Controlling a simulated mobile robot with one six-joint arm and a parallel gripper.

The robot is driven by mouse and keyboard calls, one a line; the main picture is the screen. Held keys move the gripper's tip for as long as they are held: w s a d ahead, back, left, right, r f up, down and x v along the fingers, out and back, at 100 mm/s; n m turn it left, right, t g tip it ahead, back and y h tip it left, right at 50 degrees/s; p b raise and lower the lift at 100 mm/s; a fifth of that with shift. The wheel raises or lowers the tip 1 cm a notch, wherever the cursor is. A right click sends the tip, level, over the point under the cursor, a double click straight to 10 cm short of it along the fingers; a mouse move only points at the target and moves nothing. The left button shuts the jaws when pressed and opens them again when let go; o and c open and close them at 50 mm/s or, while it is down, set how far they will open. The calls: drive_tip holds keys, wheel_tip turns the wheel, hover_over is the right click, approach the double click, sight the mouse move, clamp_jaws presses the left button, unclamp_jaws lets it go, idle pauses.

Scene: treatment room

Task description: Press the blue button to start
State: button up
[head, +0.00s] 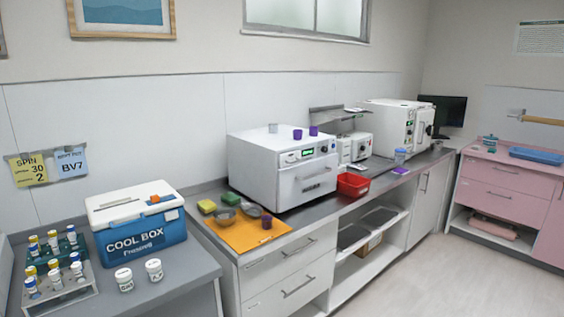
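A white boxy machine (258,172) with a drawer-like front and a small lit green display (308,152) stands on the grey counter. Behind it are a smaller white device (362,146) and another white machine (388,122) with a round-handled front and a panel. My gripper is not in view.
A blue and white cool box (140,234), tube racks (62,282) and two white jars (154,270) stand on the near left counter. An orange mat (246,242) holds bowls and sponges. A red bin (353,184) sits beside the machine. The floor (450,285) at right is clear.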

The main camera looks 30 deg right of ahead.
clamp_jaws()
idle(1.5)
